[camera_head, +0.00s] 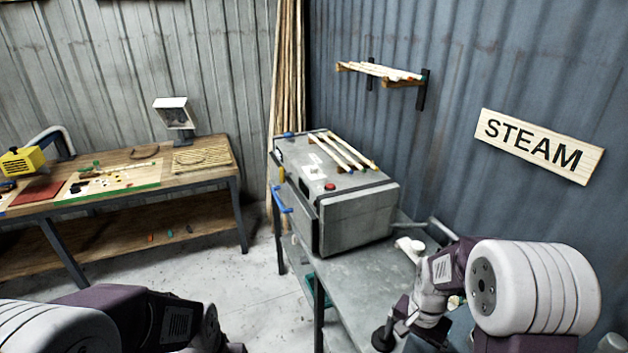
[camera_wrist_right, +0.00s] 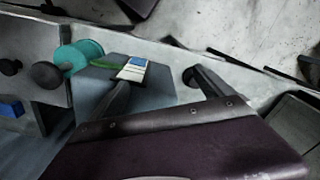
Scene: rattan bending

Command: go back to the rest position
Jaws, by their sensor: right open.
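My right arm comes in at the lower right of the head view. Its gripper (camera_head: 392,325) is low, by the near part of the grey metal bench (camera_head: 350,285). In the right wrist view the two dark fingers of this gripper (camera_wrist_right: 158,78) stand apart with nothing held between them. A small white and blue piece (camera_wrist_right: 132,68) shows close to the left finger; I cannot tell whether they touch. My left arm shows at the lower left of the head view, with its gripper out of the picture.
A grey steam box (camera_head: 345,215) with rods on top stands on the bench. A white cup (camera_head: 412,245) is near my right arm. A wooden workbench (camera_head: 200,178) stands at left, with clear floor between. The wrist view shows a teal round thing (camera_wrist_right: 85,52).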

